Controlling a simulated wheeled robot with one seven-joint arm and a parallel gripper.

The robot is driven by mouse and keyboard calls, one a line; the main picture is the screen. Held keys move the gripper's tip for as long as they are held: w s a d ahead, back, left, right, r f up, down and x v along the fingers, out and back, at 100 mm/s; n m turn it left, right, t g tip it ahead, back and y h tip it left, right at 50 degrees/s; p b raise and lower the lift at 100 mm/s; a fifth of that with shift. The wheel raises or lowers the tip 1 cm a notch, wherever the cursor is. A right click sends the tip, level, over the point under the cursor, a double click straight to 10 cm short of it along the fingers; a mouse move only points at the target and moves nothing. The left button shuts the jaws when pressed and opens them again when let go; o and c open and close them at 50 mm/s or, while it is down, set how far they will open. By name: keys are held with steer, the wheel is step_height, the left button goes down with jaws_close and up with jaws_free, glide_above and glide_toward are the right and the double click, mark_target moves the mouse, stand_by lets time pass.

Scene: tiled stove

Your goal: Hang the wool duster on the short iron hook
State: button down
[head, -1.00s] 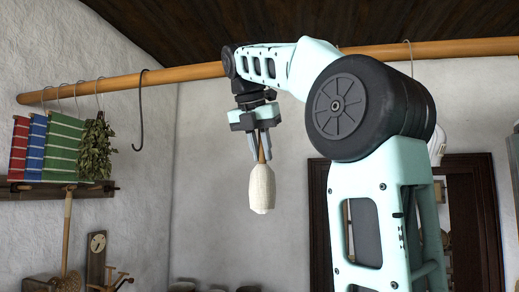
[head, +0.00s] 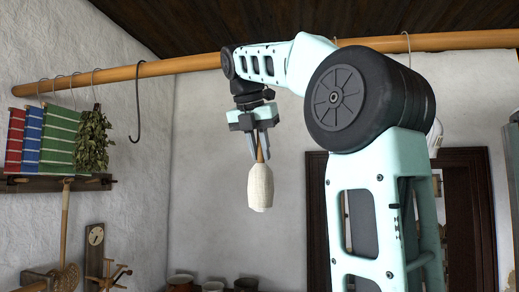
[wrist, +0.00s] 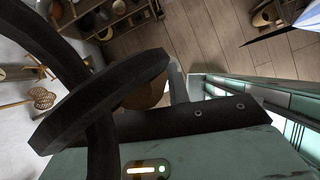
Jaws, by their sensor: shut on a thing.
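The wool duster (head: 260,188) has a cream woolly head hanging down and a thin brown handle pointing up. My gripper (head: 260,155) points down and is shut on its handle; the duster hangs free in the air. A dark iron hook (head: 139,105) hangs empty from the wooden pole, left of my gripper and apart from the duster. Another, paler hook (head: 408,42) hangs on the pole at the right, its lower part hidden behind my arm. I cannot clearly make out the duster in the wrist view.
The wooden pole (head: 180,65) runs across below the ceiling. Striped cloths (head: 62,135) and a leafy bundle (head: 93,142) hang at its left end, above a wall shelf (head: 60,184). A doorway (head: 465,215) is at the right. Between duster and dark hook is free air.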

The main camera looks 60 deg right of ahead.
steer(key=shift+f, duration=0.1)
steer(key=c, duration=1.3)
jaws_free()
steer(key=shift+o, duration=0.2)
steer(key=shift+a+r, duration=0.15)
steer(key=shift+r, duration=0.15)
steer(key=s+a+b, duration=0.2)
steer(key=a+b, duration=0.1)
steer(key=a, duration=0.9)
steer(key=shift+s+r+b, duration=0.2)
steer(key=shift+r+b, duration=0.05)
steer(key=shift+b, duration=0.05)
